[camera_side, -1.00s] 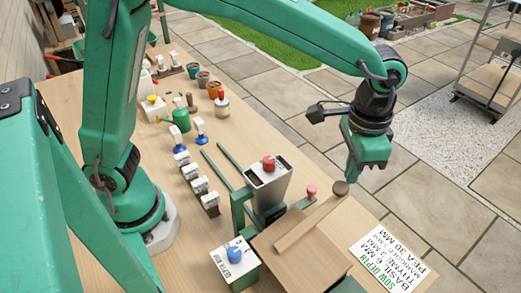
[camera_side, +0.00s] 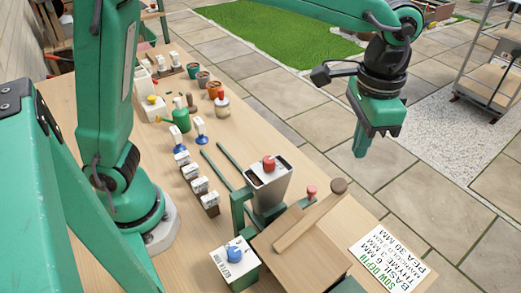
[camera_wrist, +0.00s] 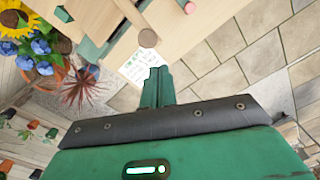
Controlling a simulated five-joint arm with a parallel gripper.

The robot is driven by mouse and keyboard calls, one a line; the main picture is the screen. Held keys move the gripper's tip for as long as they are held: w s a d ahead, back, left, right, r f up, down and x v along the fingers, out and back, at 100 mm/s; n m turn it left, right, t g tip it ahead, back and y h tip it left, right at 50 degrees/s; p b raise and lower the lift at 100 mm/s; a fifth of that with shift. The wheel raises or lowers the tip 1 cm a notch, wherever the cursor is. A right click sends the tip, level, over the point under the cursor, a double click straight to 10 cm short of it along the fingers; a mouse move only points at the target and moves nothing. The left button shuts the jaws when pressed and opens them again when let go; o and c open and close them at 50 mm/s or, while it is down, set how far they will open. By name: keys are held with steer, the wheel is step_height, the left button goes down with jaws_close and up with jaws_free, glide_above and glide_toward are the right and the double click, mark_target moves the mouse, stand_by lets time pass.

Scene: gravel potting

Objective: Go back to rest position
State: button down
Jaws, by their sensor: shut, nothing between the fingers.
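My gripper (camera_side: 374,140) is green and hangs fingers down in the side view, in the air past the bench's right edge, with paving behind it. In the wrist view its fingers (camera_wrist: 157,82) are together with nothing between them. It is apart from everything on the wooden bench (camera_side: 150,118).
Air around my gripper looks clear.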

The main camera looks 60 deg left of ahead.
steer(key=shift+r, duration=0.15)
steer(key=s+a+r+n+t, duration=0.1)
steer(key=s+a+r+n, duration=0.15)
steer(key=a, duration=0.55)
steer(key=s+a+r+n+t, duration=0.1)
steer(key=s+a+t, duration=0.15)
steer(key=a, duration=0.45)
steer(key=s+a+f+n+t, duration=0.2)
steer(key=s+a+f, duration=0.2)
steer(key=s+a, duration=0.5)
steer(key=shift+a, duration=0.7)
steer(key=shift+n, duration=0.25)
